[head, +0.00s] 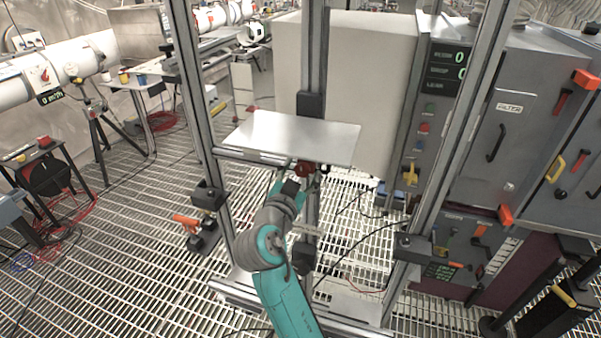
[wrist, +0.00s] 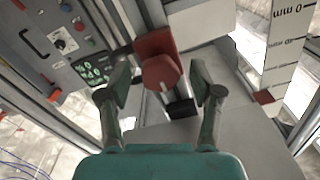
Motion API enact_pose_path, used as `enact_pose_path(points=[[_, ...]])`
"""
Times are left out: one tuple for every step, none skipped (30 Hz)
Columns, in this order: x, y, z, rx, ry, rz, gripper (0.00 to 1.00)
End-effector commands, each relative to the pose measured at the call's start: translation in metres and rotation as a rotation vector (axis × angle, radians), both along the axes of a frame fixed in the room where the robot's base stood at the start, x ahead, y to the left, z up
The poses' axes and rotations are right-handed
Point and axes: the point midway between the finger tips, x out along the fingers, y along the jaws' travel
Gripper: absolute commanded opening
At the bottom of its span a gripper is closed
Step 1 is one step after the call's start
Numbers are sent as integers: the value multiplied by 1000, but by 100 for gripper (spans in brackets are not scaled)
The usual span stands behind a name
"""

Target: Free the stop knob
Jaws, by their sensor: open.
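A red knob (wrist: 161,73) with a faceted face shows in the wrist view, in front of a red block (wrist: 154,42) on a metal post. I take it to be the stop knob. In the head view a small red part (head: 304,169) shows just under the front edge of the metal plate (head: 295,137), close to my gripper. My gripper (wrist: 160,84) is open, with one teal finger on each side of the knob. I see gaps between the fingers and the knob. Whether the fingertips reach past its face is unclear.
Upright metal posts (head: 193,100) frame the work area, and the plate sits above my gripper. A control panel (head: 432,110) with buttons stands to the right. In the wrist view a white scale strip (wrist: 288,45) is at right and a dark block (wrist: 181,108) lies below the knob.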

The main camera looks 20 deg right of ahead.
Motion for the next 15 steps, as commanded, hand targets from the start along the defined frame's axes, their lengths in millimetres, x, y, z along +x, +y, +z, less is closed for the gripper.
enact_pose_path(points=[[0,0,0,0,0,0,65],[1,0,0,0,0,0,65],[0,0,0,0,0,0,65],[0,0,0,0,0,0,65],[0,0,0,0,0,0,65],[0,0,0,0,0,0,65],[0,0,0,0,0,0,62],[0,0,0,0,0,0,55],[0,0,0,0,0,0,45],[0,0,0,0,0,0,37],[0,0,0,0,0,0,30],[0,0,0,0,0,0,20],[0,0,0,0,0,0,12],[0,0,0,0,0,0,5],[0,0,0,0,0,0,4]])
